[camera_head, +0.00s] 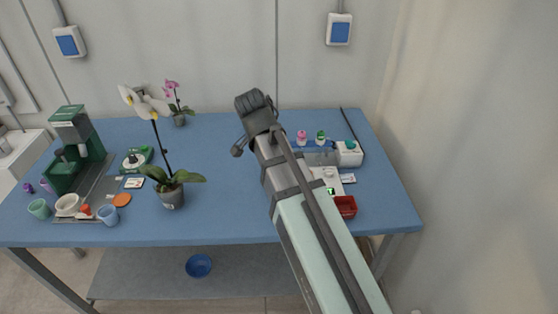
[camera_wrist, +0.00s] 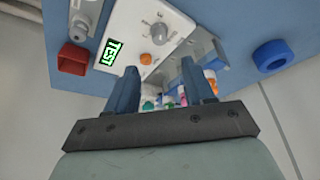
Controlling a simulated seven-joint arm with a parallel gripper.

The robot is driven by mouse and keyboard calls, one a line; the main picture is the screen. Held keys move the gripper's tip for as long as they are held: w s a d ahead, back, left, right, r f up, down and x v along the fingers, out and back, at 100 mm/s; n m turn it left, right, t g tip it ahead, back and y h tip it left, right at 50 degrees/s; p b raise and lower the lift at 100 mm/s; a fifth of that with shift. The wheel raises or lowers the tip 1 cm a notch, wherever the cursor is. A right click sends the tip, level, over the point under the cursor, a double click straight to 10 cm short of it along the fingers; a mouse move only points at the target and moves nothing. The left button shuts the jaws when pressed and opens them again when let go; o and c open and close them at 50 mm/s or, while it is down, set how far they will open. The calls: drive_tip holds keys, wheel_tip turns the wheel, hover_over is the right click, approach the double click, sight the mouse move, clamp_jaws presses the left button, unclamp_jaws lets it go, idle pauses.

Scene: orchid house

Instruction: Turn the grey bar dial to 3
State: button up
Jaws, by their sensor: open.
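A white panel (camera_wrist: 133,19) shows in the wrist view with a grey dial (camera_wrist: 159,33) near its upper middle. The dial is round with a raised part; its marks and setting are too small to read. The panel also carries a lit green "TEST" screen (camera_wrist: 114,51) and an orange knob (camera_wrist: 146,59). My gripper (camera_wrist: 158,82) is open and empty, its two blue fingers apart below the dial in the picture. It touches nothing that I can see. In the head view the panel (camera_head: 327,175) is partly behind my arm, and the dial cannot be made out.
A red bin (camera_head: 345,206) stands by the panel. A white box (camera_head: 349,153) and small pink and green-topped bottles (camera_head: 302,138) are behind it. A potted white orchid (camera_head: 172,196) and a green machine (camera_head: 75,145) stand left.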

drive_tip(key=shift+v, duration=1.35)
drive_tip(key=w+d+m+g+y, duration=0.1)
drive_tip(key=w+d, duration=0.4)
drive_tip(key=d, duration=0.4)
drive_tip(key=s+a+n+g+y, duration=0.1)
drive_tip(key=a+n+g+y, duration=0.2)
drive_tip(key=n, duration=0.8)
drive_tip(key=shift+t, duration=0.5)
drive_tip(key=f, duration=0.4)
drive_tip(key=a+f, duration=0.1)
drive_tip(key=f, duration=0.7)
drive_tip(key=shift+a+f, duration=0.35)
drive_tip(key=shift+f, duration=0.05)
drive_tip(key=shift+c, duration=0.4)
clamp_jaws()
